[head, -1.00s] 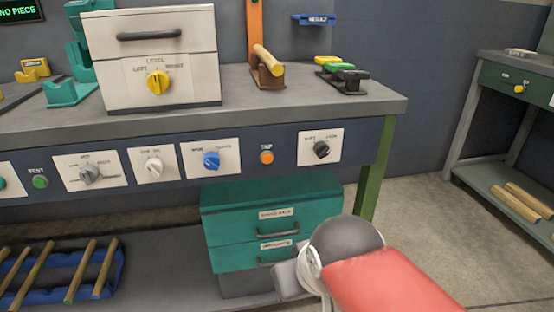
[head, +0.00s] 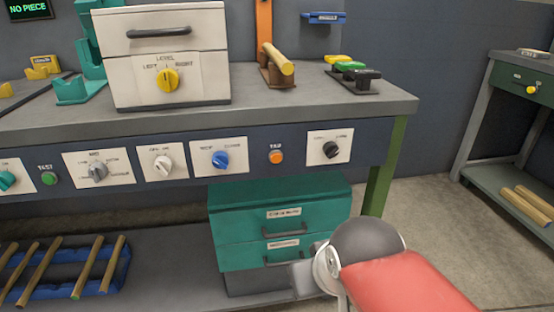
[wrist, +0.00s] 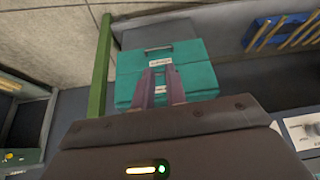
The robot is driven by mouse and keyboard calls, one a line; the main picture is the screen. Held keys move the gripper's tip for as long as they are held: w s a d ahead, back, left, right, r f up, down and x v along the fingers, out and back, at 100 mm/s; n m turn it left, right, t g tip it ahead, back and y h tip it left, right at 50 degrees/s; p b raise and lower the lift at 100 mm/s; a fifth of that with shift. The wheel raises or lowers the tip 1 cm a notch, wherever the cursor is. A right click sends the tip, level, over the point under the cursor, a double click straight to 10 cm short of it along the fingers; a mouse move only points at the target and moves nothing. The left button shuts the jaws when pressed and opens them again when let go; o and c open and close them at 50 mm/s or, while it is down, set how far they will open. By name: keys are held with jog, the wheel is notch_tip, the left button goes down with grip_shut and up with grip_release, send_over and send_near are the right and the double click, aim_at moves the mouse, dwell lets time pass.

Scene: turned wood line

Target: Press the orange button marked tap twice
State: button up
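The orange button (head: 276,157) sits on the dark blue front panel of the workbench, under a small white label that seems to read TAP. It lies between a white plate with a blue knob (head: 221,159) and one with a black knob (head: 330,149). Nothing covers it in the head view; I do not make it out in the wrist view. My gripper (wrist: 161,70) shows in the wrist view with its two fingers apart and nothing between them. It points toward the teal drawer unit (wrist: 195,55) below the bench, apart from the button.
A green knob or button (head: 49,178) and several selector knobs line the same panel. The white drawer box (head: 205,35) with a yellow knob stands on the bench top. The green bench leg (head: 381,180) is at the right end. Open floor lies right of it.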

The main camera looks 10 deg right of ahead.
grip_shut()
dwell(0.9)
dwell(0.4)
